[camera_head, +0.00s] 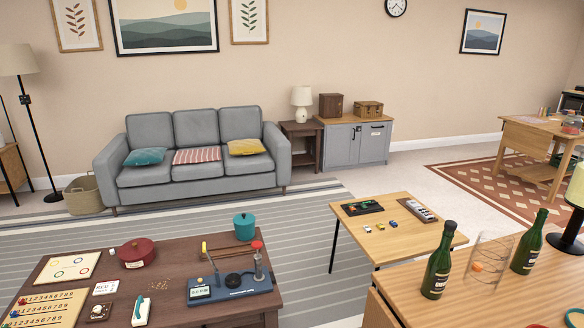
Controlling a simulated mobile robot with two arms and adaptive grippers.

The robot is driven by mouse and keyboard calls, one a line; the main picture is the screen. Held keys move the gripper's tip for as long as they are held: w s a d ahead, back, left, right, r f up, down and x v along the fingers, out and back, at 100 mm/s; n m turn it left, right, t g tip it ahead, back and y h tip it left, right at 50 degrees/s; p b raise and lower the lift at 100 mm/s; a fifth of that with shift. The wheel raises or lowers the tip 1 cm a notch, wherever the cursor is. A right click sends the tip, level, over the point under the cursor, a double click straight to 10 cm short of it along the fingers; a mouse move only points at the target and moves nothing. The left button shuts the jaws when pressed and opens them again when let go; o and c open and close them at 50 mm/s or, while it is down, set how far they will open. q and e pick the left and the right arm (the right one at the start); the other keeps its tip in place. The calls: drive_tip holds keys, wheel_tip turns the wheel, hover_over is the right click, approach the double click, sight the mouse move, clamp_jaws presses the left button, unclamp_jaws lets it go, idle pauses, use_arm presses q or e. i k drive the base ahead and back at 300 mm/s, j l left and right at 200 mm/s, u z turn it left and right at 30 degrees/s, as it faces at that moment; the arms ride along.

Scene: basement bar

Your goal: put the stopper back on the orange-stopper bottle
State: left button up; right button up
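Two dark green bottles with labels stand upright on the wooden counter at the lower right: one on the left (438,262) and one on the right (529,242). I cannot tell which of these is the stopper or which bottle is the orange-stopper one. Neither of my grippers is in view.
The wooden counter (400,292) fills the lower right. A lamp (568,240) stands at its right edge. A low table (385,215) with small toys is behind it. A dark table (222,255) with a red pot, a teal pot and gadgets is at lower left. Striped rug lies between.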

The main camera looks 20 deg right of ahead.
sight(530, 245)
drive_tip(key=i+z, duration=0.2)
drive_tip(key=z, duration=0.25)
drive_tip(key=i+j+z, duration=0.15)
drive_tip(key=z, duration=0.3)
drive_tip(key=i+j+z, duration=0.15)
drive_tip(key=z, duration=0.25)
drive_tip(key=i+j+z, duration=0.15)
drive_tip(key=z, duration=0.3)
drive_tip(key=j+z, duration=0.45)
drive_tip(key=i+j+z, duration=0.1)
drive_tip(key=z, duration=0.35)
drive_tip(key=i+j+z, duration=0.1)
drive_tip(key=j+z, duration=0.75)
drive_tip(key=j, duration=0.3)
drive_tip(key=j+z, duration=0.45)
drive_tip(key=j, duration=0.15)
